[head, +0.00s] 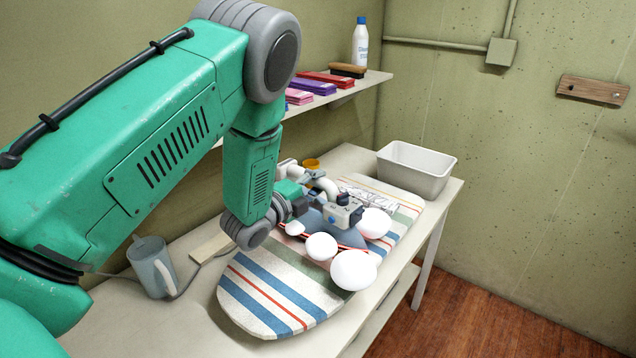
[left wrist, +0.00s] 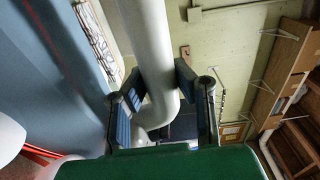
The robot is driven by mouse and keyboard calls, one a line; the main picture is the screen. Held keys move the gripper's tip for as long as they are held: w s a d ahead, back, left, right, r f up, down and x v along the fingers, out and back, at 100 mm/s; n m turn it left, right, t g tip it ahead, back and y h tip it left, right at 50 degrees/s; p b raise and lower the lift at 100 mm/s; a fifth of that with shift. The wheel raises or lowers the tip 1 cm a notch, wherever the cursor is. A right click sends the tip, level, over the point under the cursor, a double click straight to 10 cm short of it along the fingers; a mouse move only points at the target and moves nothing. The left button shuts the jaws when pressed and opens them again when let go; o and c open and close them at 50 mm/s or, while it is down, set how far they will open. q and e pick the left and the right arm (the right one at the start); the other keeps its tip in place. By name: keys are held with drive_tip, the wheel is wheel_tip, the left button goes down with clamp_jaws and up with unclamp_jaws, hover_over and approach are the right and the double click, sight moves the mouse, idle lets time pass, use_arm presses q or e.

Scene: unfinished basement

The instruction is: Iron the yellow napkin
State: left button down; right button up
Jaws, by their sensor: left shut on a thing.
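An iron with a blue-grey body (head: 350,237) rests on or just above the striped ironing board (head: 262,293); contact is hidden. My left gripper (head: 318,190) is shut on the iron's white curved handle, which passes between its blue finger pads in the left wrist view (left wrist: 155,85). White round puffs (head: 353,270) surround the iron and hide part of the board. A white cloth with black line drawings (head: 372,197) lies on the board behind the iron. I see no yellow napkin; the iron and puffs may cover it. My right gripper is not in view.
A white bin (head: 418,170) stands at the table's back right. A grey-blue jug (head: 152,267) stands at left beside a cable. A wall shelf (head: 350,88) holds folded cloths, a brush and a white bottle (head: 361,42). The board's near end is bare.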

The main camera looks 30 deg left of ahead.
use_arm(q)
drive_tip(key=shift+s+d+r, duration=0.1)
drive_tip(key=shift+d, duration=0.9)
drive_tip(key=shift+w+a+b, duration=0.2)
drive_tip(key=shift+a+b, duration=0.15)
drive_tip(key=shift+a, duration=1.45)
idle(0.5)
drive_tip(key=shift+d, duration=0.8)
idle(0.5)
idle(0.7)
drive_tip(key=shift+r+p, duration=0.55)
drive_tip(key=shift+r, duration=0.25)
drive_tip(key=shift+r+p, duration=2.35)
drive_tip(key=shift+r, duration=1.45)
